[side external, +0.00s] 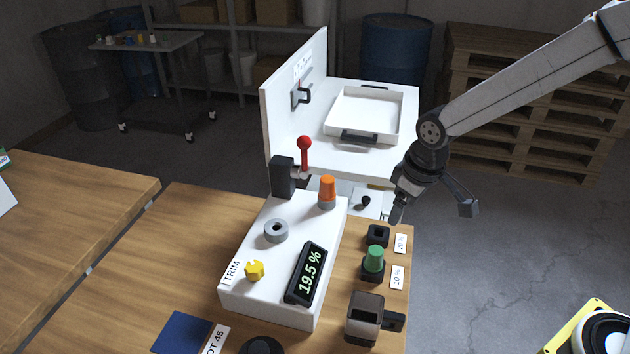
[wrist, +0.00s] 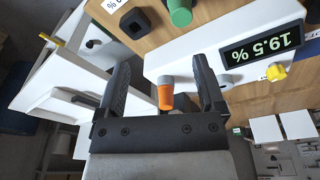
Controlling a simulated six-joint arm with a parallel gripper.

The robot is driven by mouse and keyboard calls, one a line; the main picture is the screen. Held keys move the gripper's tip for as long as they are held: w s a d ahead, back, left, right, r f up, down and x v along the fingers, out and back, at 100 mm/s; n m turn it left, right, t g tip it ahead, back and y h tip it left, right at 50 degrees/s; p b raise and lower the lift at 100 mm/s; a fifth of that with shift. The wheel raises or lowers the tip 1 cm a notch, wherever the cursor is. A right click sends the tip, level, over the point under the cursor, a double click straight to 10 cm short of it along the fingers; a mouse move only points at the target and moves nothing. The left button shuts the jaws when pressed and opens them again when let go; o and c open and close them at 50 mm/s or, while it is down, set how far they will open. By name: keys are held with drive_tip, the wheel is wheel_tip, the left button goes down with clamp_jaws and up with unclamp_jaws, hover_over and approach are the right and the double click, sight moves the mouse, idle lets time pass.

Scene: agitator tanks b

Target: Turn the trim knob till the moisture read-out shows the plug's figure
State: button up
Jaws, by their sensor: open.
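The yellow trim knob (side external: 255,270) sits on the white console (side external: 290,215) beside the TRIM label, and it also shows in the wrist view (wrist: 277,72). The black moisture read-out (side external: 306,274) on the console shows 19.5 %. The green plug (side external: 373,258) stands upright in the black socket beside the 10 % card (side external: 397,277). The socket (side external: 378,236) beside the 20 % card (side external: 400,243) looks empty. My gripper (side external: 432,208) is open and empty, right of the console and away from the knob. In the wrist view the orange beacon shows between its fingers.
The orange beacon (side external: 327,191), a grey ring (side external: 276,231) and a red-topped lever (side external: 304,150) are on or by the console. A square holder (side external: 364,315) stands at the bench's front right. A white tray (side external: 369,113) lies behind. Bare wood (side external: 185,250) is left of the console.

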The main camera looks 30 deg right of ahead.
drive_tip(key=w+a+n+g, duration=0.1)
drive_tip(key=w+a+n, duration=0.5)
drive_tip(key=a, duration=0.8)
drive_tip(key=n, duration=0.2)
hover_over(254, 266)
drive_tip(key=d, duration=0.1)
drive_tip(key=shift+f+g, duration=0.35)
drive_tip(key=shift+g, duration=0.05)
drive_tip(key=shift+a+n, duration=0.4)
drive_tip(key=shift+a, duration=0.15)
drive_tip(key=shift+f, duration=0.1)
drive_tip(key=shift+f, duration=3.85)
drive_tip(key=shift+c, duration=0.3)
